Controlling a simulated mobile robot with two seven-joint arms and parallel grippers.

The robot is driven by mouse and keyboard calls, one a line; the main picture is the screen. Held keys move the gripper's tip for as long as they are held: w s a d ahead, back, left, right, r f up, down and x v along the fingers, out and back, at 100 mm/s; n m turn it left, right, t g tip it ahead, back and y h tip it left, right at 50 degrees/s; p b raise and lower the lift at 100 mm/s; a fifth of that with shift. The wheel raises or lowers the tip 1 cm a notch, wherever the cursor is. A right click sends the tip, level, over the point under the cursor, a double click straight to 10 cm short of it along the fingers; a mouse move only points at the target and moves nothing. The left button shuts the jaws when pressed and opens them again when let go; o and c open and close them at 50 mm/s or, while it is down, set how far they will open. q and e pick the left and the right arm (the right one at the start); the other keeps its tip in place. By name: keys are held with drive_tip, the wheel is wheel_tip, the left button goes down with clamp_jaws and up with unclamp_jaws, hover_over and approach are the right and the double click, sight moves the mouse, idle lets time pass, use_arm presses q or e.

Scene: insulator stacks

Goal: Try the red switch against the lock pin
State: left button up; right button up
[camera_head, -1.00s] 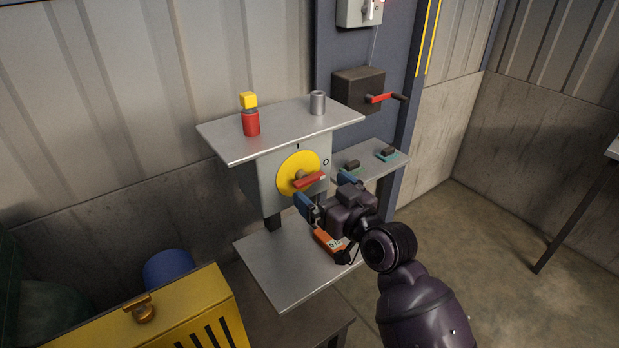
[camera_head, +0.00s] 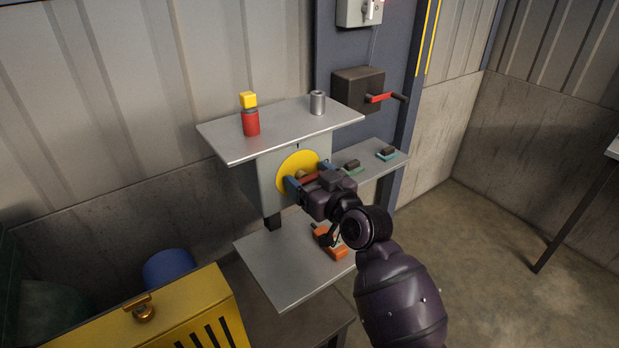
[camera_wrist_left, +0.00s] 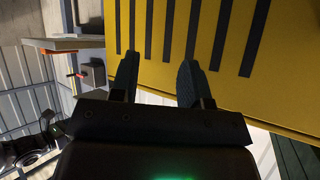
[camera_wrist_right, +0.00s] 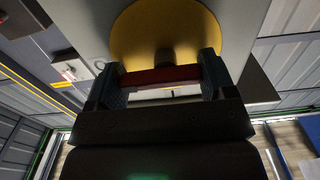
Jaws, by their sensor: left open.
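The red switch is a bar handle on a round yellow plate (camera_head: 291,165), on the front of a grey box (camera_head: 266,190). I cannot make out a lock pin. My left gripper (camera_wrist_left: 158,75) is open and empty, in front of a yellow slotted panel (camera_wrist_left: 235,40).
An orange item (camera_head: 328,240) lies on the lower shelf (camera_head: 285,270). A yellow case (camera_head: 185,310) stands at front left.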

drive_tip(key=shift+c, duration=0.8)
drive_tip(key=shift+n, duration=0.8)
drive_tip(key=o, duration=0.9)
drive_tip(key=shift+s, duration=0.1)
drive_tip(key=v, duration=1)
drive_tip(key=shift+s+d, duration=0.25)
drive_tip(key=shift+s, duration=0.05)
